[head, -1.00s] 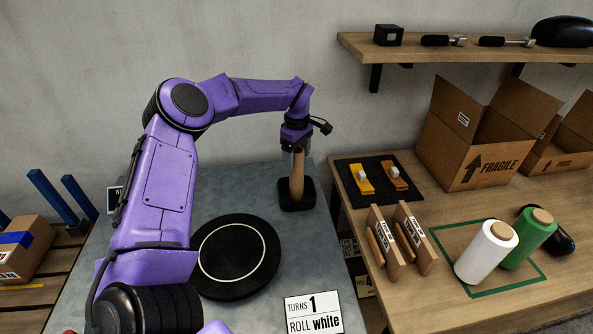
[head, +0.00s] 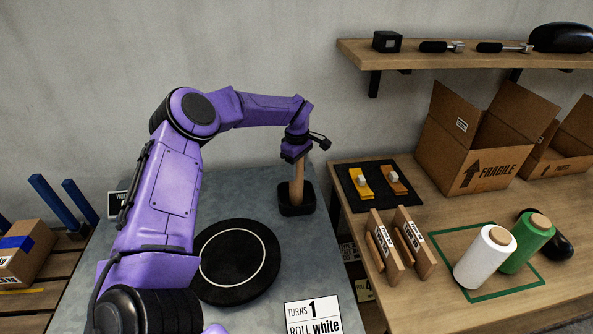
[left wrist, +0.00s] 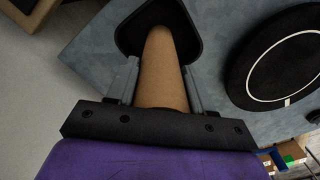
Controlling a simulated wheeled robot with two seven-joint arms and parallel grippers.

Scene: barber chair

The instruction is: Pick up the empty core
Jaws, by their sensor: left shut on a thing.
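The empty core is a brown cardboard tube (head: 297,182) that stands upright in a small black bin (head: 297,207) on the grey table. My left gripper (head: 297,160) is above the bin and shut on the tube's upper part. In the left wrist view the tube (left wrist: 162,72) runs between the two grey fingers, and its far end is inside the bin (left wrist: 193,32). The bin hides the tube's lower end. My right gripper is not in view.
A round black turntable (head: 237,262) with a white ring lies left of the bin. A card (head: 313,317) reads "TURNS 1 ROLL white". On the wooden bench are white (head: 485,257) and green (head: 528,243) rolls, wooden holders (head: 400,243) and an open box (head: 480,150).

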